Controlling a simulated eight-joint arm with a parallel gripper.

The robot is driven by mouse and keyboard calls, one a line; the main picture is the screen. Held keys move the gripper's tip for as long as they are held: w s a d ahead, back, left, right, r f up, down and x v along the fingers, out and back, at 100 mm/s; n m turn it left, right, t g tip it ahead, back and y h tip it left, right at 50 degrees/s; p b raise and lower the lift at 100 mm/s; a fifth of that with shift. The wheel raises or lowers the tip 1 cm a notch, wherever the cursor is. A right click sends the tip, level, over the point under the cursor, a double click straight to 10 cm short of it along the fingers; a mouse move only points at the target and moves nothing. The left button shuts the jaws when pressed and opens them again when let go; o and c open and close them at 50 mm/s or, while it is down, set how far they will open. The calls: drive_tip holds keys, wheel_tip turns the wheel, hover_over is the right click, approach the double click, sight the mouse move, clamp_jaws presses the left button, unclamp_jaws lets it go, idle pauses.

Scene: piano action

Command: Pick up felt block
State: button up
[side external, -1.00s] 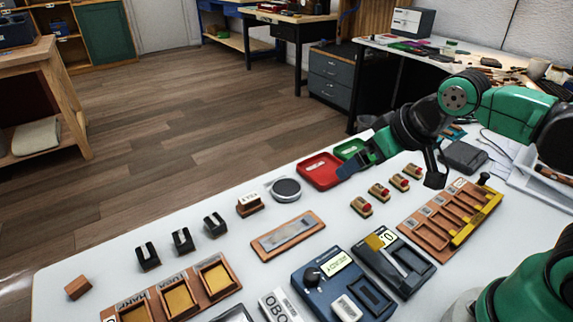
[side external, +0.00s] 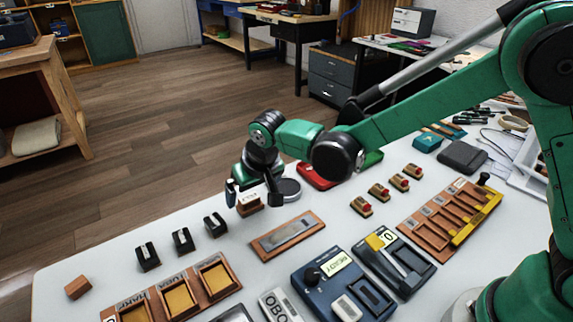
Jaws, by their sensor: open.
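My gripper (side external: 252,193) is open, with its fingers spread apart above the back edge of the white table. A small wooden piece with a pale label (side external: 249,204) sits under and between the fingers, partly hidden; I cannot tell whether they touch it. Which thing is the felt block is not clear. A plain brown block (side external: 78,287) lies alone at the table's left end. Several small wooden blocks with red tops (side external: 361,206) stand in a slanting row right of centre, well away from my gripper.
Black slotted holders (side external: 182,241) stand left of my gripper. A wooden tray with yellow-lined compartments (side external: 180,299) is in front. A wooden plate with a grey strip (side external: 288,236), a blue device (side external: 335,285) and a compartment rack (side external: 440,222) lie to the right. A red tray (side external: 315,176) is partly behind my arm.

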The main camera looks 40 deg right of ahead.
sight(250, 199)
drive_tip(key=shift+x, duration=2.25)
drive_tip(key=c, duration=1.4)
drive_tip(key=shift+r, duration=0.1)
wheel_tip(250, 199, up, 20)
drive_tip(key=shift+f, duration=0.1)
